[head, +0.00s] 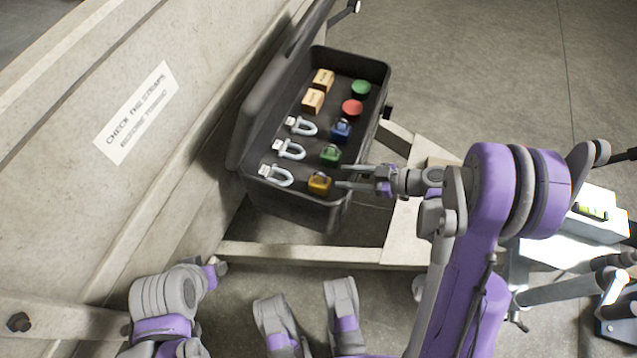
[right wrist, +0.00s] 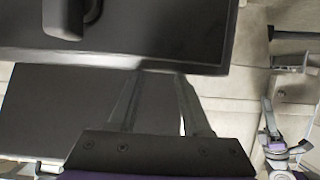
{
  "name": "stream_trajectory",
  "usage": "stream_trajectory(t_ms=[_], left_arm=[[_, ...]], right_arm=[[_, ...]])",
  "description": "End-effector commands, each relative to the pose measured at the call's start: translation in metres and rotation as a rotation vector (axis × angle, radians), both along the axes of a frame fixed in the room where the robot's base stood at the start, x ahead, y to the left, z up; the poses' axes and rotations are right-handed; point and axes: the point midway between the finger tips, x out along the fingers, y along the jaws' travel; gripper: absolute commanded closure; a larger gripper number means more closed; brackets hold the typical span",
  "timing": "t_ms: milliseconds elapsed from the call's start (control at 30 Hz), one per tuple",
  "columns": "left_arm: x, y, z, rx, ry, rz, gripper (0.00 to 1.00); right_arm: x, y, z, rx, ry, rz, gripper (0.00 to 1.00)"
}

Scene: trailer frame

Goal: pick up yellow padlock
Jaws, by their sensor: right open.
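The yellow padlock (head: 319,184) sits at the near right corner inside a black open box (head: 290,208). My right gripper (head: 341,177) is open and empty. Its fingers reach in from the right at the box's near right edge, just right of the padlock; I cannot tell whether they touch it. In the right wrist view the open fingers (right wrist: 155,90) point at a dark box wall (right wrist: 150,40), and no padlock shows. My left arm is at the lower left, with its gripper too unclear to read.
Beside the yellow padlock are a green padlock (head: 330,155), a blue padlock (head: 341,130) and several metal shackles (head: 289,149). Farther back are red (head: 352,107) and green (head: 361,88) round pieces and tan blocks (head: 313,101). A trailer wall (head: 60,90) stands left.

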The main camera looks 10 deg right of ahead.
Motion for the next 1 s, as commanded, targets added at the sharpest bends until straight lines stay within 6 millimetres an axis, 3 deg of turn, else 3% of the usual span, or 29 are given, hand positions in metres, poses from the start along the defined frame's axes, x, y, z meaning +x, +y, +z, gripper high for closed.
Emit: stream_trajectory(t_ms=[533, 833, 867, 1000], left_arm=[[0.002, 0.0, -0.015, 0.0, 0.004, 0.0, 0.5], [0.002, 0.0, -0.015, 0.0, 0.004, 0.0, 0.5], [0.002, 0.0, -0.015, 0.0, 0.004, 0.0, 0.5], [0.002, 0.0, -0.015, 0.0, 0.004, 0.0, 0.5]], right_arm=[[0.032, 0.051, -0.026, 0.0, 0.002, 0.002, 0.51], [0.035, 0.054, -0.027, -0.001, 0.001, -0.001, 0.51], [0.035, 0.054, -0.027, -0.001, 0.001, -0.001, 0.53], [0.035, 0.054, -0.027, 0.0, 0.001, 0.0, 0.78]])
